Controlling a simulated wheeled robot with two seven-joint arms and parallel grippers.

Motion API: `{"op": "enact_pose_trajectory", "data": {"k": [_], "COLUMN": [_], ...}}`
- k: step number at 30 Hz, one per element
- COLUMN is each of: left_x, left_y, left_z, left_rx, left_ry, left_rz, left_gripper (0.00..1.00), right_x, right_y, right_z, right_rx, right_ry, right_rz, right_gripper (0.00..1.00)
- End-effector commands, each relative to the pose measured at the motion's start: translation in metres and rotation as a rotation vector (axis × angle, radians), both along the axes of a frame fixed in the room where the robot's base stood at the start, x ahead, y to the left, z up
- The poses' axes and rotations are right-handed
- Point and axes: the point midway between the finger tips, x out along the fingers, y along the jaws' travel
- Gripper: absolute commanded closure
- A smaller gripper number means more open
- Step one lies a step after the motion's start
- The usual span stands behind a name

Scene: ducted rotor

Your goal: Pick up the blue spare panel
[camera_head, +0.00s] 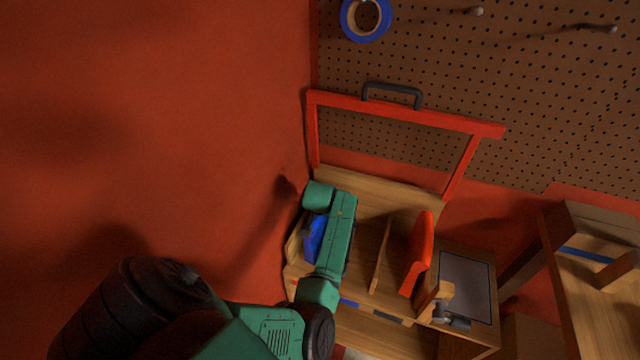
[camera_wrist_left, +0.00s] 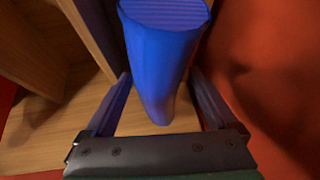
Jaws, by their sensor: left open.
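The blue spare panel (camera_head: 314,240) stands in the left part of a wooden rack in the head view, partly hidden by my green left arm. In the left wrist view the blue panel (camera_wrist_left: 162,60) rises upright between the two fingers, its ribbed top edge toward the camera. My left gripper (camera_wrist_left: 160,78) is open, with one finger on each side of the panel. A gap shows on both sides near the finger bases; contact at the tips cannot be told. In the head view my left fingers are hidden behind the arm. My right gripper is not in view.
The wooden rack (camera_head: 372,222) has a divider (camera_head: 381,255) and an upright red-orange panel (camera_head: 419,255) to the right. A red frame with a grey handle (camera_head: 392,95) stands behind. A red wall (camera_head: 180,120) is close on the left. Blue tape (camera_head: 347,20) hangs on the pegboard.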

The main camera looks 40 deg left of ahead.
Motion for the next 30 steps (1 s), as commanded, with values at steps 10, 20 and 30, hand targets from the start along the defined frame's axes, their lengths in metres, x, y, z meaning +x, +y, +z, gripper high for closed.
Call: {"op": "enact_pose_trajectory", "data": {"k": [10, 20, 30], "left_x": [0.000, 0.001, 0.002], "left_y": [0.000, 0.000, 0.001], "left_z": [0.003, 0.003, 0.051], "left_rx": [0.000, 0.001, 0.003], "left_ry": [-0.001, -0.002, -0.009], "left_rz": [0.000, 0.000, 0.000], "left_gripper": [0.93, 1.00, 1.00], "right_x": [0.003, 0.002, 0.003], "right_y": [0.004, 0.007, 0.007], "right_z": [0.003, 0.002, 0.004], "right_rx": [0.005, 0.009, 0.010], "right_ry": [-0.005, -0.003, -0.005], "right_rz": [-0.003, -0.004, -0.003], "right_gripper": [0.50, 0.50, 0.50]}}
